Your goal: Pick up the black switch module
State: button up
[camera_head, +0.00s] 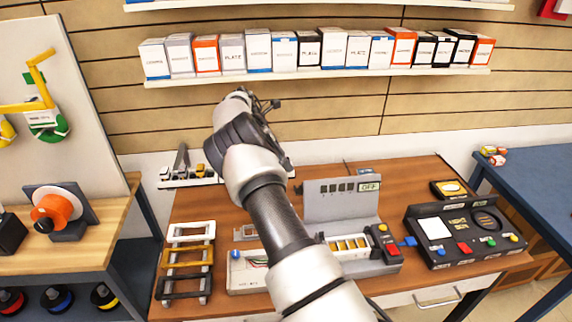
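No thing here is plainly marked as the black switch module. A black frame-shaped piece (182,287) lies at the front of a rack at the left of the brown workbench (400,182). A tan piece (187,257) and a white piece (191,232) lie behind it. Small dark squares (338,187) sit in a row on an upright grey panel (343,206). My arm crosses the middle of the view and hides part of the bench. My gripper (268,106) is high above the bench's back edge, apart from these pieces. Its fingers are too small and turned away to read.
A black control panel (440,258) with coloured buttons lies at the right of the bench. A shelf (330,74) of boxes runs along the back wall. A wooden table (62,262) stands left and a blue table (535,180) right.

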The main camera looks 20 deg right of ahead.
jog(key=shift+d+f, duration=0.2)
jog(key=shift+f, duration=0.15)
jog(key=shift+c, duration=0.5)
jog(key=c, duration=1)
jog(key=shift+r, duration=0.15)
notch_tip(320, 180, up, 10)
jog(key=shift+f+b, duration=0.1)
jog(key=shift+b, duration=0.25)
